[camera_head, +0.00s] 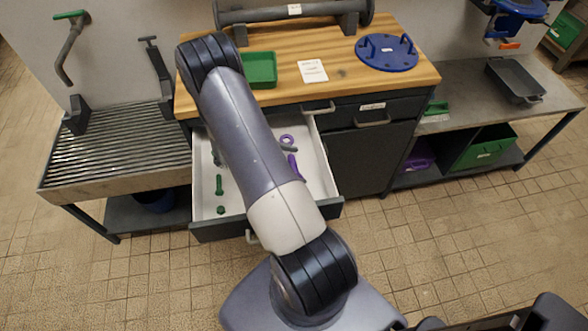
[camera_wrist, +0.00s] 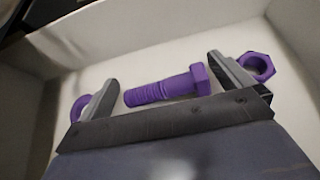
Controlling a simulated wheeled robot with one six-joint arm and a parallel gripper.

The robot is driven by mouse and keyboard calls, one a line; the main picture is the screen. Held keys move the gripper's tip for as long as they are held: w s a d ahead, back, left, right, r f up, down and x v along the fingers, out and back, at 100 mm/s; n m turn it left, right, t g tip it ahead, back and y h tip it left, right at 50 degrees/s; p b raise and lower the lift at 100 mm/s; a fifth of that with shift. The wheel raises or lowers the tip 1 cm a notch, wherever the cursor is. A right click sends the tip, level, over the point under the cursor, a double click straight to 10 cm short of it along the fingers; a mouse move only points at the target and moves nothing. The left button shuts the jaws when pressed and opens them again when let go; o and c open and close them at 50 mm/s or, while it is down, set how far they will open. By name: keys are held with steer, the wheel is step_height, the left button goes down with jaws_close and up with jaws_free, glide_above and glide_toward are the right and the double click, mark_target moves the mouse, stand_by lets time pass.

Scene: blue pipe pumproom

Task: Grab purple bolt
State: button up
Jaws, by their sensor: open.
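The purple bolt (camera_wrist: 165,88) lies on its side on the pale drawer floor in the wrist view, its hex head to the right. My gripper (camera_wrist: 162,70) is open, with one finger beyond each end of the bolt. I see a gap at both ends, and the bolt is not held. In the head view my arm hides most of my gripper. A purple piece (camera_head: 293,166) shows beside my arm there, but I cannot tell for sure that it is the bolt.
A purple nut (camera_wrist: 258,66) lies by the right finger; a purple ring (camera_wrist: 78,110) is partly hidden by the left one. The open drawer (camera_head: 328,183) has close walls. A green bolt (camera_head: 219,184) and green nut (camera_head: 221,210) lie at its left. The wooden worktop (camera_head: 335,92) is behind.

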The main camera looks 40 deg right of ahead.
steer(key=shift+c, duration=0.2)
steer(key=c, duration=0.9)
steer(key=shift+c, duration=0.6)
steer(key=shift+r, duration=0.15)
